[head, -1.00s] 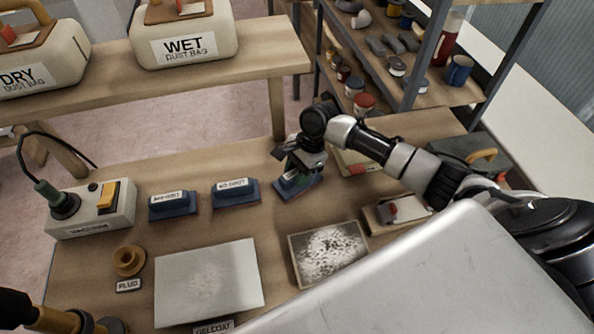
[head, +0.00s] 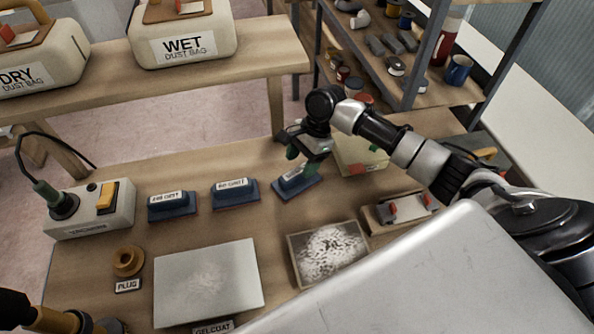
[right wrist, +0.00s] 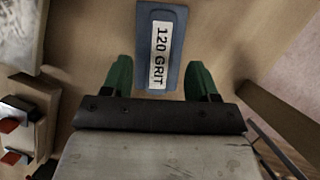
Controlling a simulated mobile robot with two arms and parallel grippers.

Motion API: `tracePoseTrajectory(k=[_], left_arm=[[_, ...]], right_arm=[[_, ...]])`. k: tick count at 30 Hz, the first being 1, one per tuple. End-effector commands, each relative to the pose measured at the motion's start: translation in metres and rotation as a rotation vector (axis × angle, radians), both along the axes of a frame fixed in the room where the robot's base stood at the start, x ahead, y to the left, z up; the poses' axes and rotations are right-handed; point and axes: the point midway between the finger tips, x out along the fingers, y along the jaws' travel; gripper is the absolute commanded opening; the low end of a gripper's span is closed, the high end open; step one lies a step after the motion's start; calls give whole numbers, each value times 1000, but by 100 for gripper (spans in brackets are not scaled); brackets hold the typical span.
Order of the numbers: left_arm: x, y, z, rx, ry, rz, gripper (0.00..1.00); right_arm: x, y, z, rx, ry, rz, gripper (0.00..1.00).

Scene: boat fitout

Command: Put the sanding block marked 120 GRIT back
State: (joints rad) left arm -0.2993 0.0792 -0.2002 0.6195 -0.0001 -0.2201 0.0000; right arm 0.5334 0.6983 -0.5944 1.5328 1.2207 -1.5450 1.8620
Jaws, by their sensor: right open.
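The sanding block marked 120 GRIT (right wrist: 161,50) is blue with a white label and lies on the bench; it also shows in the head view (head: 297,184), at the right end of a row of blocks. My right gripper (head: 306,156) is open just above this block. In the right wrist view its two green fingers (right wrist: 160,78) are spread apart, with the block between and beyond them, not gripped. Two similar blue blocks, one (head: 172,205) at left and one (head: 235,193) in the middle, have labels too blurred to read surely. My left gripper is not clearly in view.
A vacuum box (head: 92,210) stands at the bench's left. A gelcoat panel (head: 208,283), a plug (head: 128,261), a speckled tray (head: 328,254) and a holder with red clamps (head: 401,209) lie in front. A pale box (head: 358,152) is right of the gripper.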

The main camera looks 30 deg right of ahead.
Motion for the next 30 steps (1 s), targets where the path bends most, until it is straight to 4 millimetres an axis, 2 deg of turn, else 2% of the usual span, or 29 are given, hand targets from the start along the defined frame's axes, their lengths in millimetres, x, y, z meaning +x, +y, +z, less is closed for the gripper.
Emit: tracePoseTrajectory(k=[6, 12, 17, 30], left_arm=[[0, 1, -5, 1, 1, 1, 43], [0, 1, -6, 1, 1, 1, 43], [-1, 1, -6, 1, 1, 1, 43], [0, 1, -6, 1, 1, 0, 43]], right_arm=[[3, -18, 44, 0, -5, 0, 59], [5, -28, 68, 1, -2, 0, 59], [4, -30, 74, 0, 0, 1, 59], [4, -30, 74, 1, 0, 1, 59]])
